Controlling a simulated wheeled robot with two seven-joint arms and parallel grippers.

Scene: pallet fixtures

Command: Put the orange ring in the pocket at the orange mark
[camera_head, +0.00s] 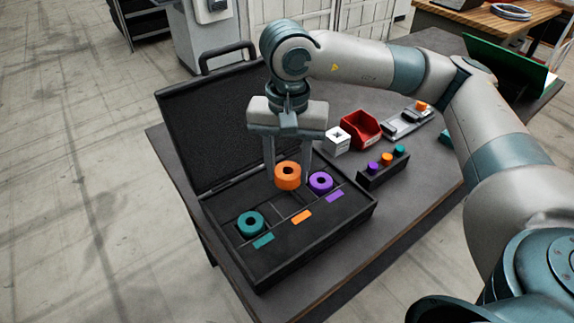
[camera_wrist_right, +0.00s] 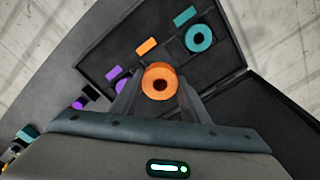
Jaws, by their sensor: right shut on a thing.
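The orange ring (camera_head: 288,175) is held between the fingers of my right gripper (camera_head: 288,178), above the open black case (camera_head: 330,222). It also shows between the fingers in the right wrist view (camera_wrist_right: 158,81). The orange mark (camera_head: 302,217) is on the case's front strip, between the teal mark (camera_head: 264,241) and the purple mark (camera_head: 335,196). The pocket behind the orange mark looks empty, partly hidden by the ring. A teal ring (camera_head: 250,224) and a purple ring (camera_head: 321,182) sit in the pockets on either side. My left gripper is not in view.
The case lid (camera_head: 208,120) stands open behind. To the right are a black block with coloured pegs (camera_head: 383,169), a white box (camera_head: 337,140), a red bin (camera_head: 361,130) and a grey tray (camera_head: 408,122). The table's front right is clear.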

